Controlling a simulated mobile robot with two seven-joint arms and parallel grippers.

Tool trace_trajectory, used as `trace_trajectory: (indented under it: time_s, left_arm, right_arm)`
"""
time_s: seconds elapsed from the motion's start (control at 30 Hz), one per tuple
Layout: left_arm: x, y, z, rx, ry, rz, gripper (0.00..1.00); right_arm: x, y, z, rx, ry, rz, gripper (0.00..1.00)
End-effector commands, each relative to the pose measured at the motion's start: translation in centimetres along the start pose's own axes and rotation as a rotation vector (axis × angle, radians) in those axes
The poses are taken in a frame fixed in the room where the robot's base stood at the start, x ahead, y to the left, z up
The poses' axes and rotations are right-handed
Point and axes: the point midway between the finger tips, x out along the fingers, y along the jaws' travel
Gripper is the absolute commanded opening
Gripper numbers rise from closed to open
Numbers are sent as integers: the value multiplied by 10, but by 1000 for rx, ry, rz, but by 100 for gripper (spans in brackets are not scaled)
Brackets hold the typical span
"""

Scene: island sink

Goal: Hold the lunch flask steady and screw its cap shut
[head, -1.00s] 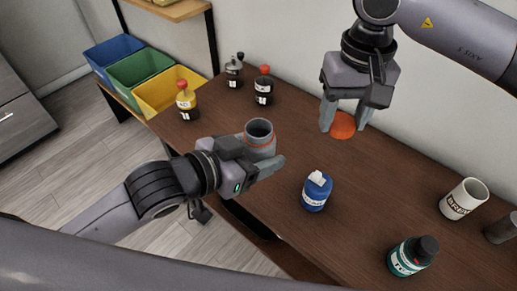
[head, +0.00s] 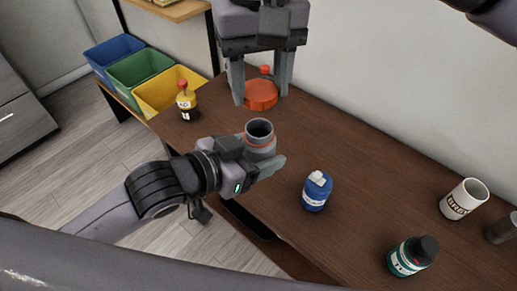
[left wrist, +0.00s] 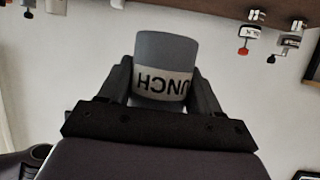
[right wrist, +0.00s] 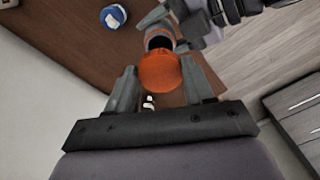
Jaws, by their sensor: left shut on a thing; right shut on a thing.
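The grey lunch flask (head: 260,141) is upright, its dark mouth open and an orange ring below the rim. My left gripper (head: 272,162) is shut around its body. In the left wrist view the flask (left wrist: 166,60) shows a pale label reading "UNCH", upside down, between both fingers. The orange cap (head: 261,96) is shut between the fingers of my right gripper (head: 261,90). In the head view the cap appears just above the flask mouth. In the right wrist view the cap (right wrist: 160,73) partly covers the flask (right wrist: 160,38), and the two look apart.
A blue bottle (head: 316,192), a teal bottle (head: 412,256) and a white mug (head: 463,200) stand on the brown table to the right.

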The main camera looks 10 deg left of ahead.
Motion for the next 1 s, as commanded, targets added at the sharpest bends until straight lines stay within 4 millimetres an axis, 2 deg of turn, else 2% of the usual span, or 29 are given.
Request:
trace_trajectory:
  time_s: [0.17,0.5,1.0]
  left_arm:
    - [0,0,-1,0,2,0,9]
    - [0,0,-1,0,2,0,9]
    - [0,0,-1,0,2,0,9]
  right_arm:
    - [8,1,0,1,-1,1,24]
    - [37,1,0,3,-1,-1,24]
    - [40,0,0,3,0,0,24]
